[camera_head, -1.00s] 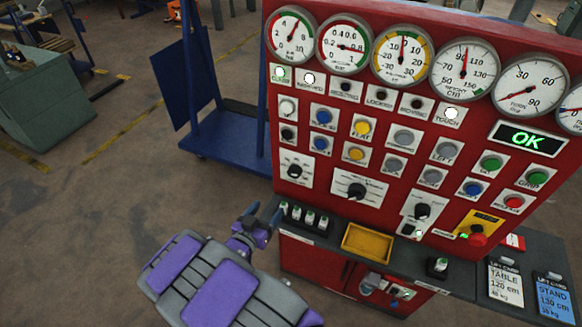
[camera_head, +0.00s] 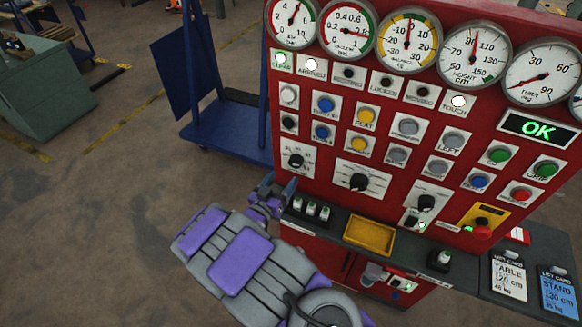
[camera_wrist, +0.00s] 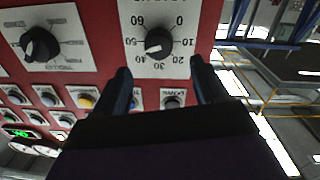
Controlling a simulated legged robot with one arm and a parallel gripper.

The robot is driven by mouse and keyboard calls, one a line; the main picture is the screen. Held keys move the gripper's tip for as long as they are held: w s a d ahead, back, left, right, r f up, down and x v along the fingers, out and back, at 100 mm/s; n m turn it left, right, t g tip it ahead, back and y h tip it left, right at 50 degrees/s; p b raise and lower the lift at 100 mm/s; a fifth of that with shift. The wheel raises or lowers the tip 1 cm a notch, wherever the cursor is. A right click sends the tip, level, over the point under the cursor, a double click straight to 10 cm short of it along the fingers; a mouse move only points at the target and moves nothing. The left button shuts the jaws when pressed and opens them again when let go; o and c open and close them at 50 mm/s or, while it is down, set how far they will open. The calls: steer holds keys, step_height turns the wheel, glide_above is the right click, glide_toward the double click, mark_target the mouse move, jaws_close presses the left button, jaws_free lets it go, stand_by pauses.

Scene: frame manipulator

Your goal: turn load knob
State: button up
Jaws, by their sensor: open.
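A small black knob (camera_head: 296,160) sits on a white plate at the left of the red panel; I take it for the load knob, though its label is hard to read. In the wrist view the knob (camera_wrist: 158,42) appears upside down, with a dial marked 0 to 60. Its pale mark seems to point toward the 40 side. My gripper (camera_head: 278,184) is just below and left of the knob in the head view. In the wrist view my gripper (camera_wrist: 162,72) is open, its fingers apart and empty, with the knob between and beyond the tips, not visibly touched.
A larger selector knob (camera_head: 358,182) is to the right of the small knob. A dark ledge below the panel holds small switches (camera_head: 311,209) and a yellow tray (camera_head: 370,235). Buttons and gauges fill the panel above. A blue cart (camera_head: 232,130) stands at the left.

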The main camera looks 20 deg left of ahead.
mark_target(294, 164)
steer(key=w, duration=0.5)
steer(key=w+d+b, duration=0.1)
steer(key=w, duration=0.1)
steer(key=shift+w, duration=0.2)
steer(key=shift+c, duration=0.2)
steer(key=c, duration=1)
steer(key=shift+m, duration=1.5)
steer(key=o, duration=1)
steer(key=shift+o, duration=0.2)
steer(key=s+a+p, duration=0.2)
steer(key=s, duration=1.5)
steer(key=shift+p, duration=0.3)
